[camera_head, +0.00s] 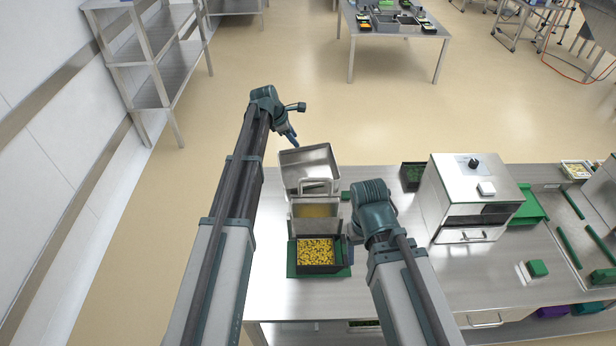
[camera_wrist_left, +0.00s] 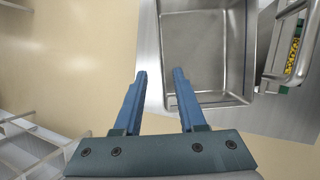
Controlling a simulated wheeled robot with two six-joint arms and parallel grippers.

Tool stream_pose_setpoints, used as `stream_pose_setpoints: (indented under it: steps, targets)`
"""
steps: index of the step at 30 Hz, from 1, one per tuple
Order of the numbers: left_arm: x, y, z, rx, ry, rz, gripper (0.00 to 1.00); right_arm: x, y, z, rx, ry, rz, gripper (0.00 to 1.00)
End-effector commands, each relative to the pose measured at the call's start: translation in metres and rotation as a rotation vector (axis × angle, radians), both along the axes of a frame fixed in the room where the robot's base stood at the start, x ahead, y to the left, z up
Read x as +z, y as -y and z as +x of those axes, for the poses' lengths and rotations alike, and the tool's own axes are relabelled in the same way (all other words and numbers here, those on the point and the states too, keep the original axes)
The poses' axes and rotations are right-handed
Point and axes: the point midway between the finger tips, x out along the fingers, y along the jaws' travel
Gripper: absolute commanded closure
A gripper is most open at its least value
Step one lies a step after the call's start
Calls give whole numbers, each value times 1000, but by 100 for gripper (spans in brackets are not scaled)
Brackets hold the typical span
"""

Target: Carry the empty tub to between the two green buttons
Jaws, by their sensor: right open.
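An empty open steel tub (camera_head: 312,160) is at the far left corner of the bench. It also shows in the left wrist view (camera_wrist_left: 205,50), with bare inner walls. My left gripper (camera_head: 294,140) is at its far left side. In the left wrist view my left gripper (camera_wrist_left: 160,72) is open, and the tub's near-left wall edge runs between its fingertips. My right gripper (camera_head: 352,232) is by the steel container with yellow contents; its fingertips are mostly hidden. A green block (camera_head: 537,268) sits on a white base at the right; I cannot make out two green buttons for certain.
A steel container (camera_head: 318,222) with a handle stands just nearer than the tub. A black tray of yellow pieces (camera_head: 316,252) sits on a green mat. A steel sealer machine (camera_head: 470,190) stands right of centre, with a dark bin (camera_head: 413,175) beside it.

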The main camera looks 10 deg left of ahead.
Motion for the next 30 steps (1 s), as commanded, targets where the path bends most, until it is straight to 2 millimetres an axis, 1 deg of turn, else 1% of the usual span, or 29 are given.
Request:
stream_pose_setpoints:
  steps: [1, 9, 12, 22, 26, 30]
  targets:
    - [-13, 2, 4, -1, 0, 0, 60, -13, 0, 0, -1, 0, 0, 25]
    - [-52, 14, 19, -2, 0, 0, 60, -52, 0, 0, 4, 1, -1, 25]
    - [-63, 17, 24, -2, -1, 1, 60, -62, 0, 0, 7, 1, -1, 25]
    - [-67, 21, 27, -2, -1, 1, 60, -67, 0, 0, 9, 1, -1, 25]
    - [-79, 26, 32, -2, -1, 1, 60, -79, 0, 0, 11, 0, -1, 25]
    - [-96, 35, 40, -3, 0, 2, 60, -96, 0, 0, 15, 0, -2, 25]
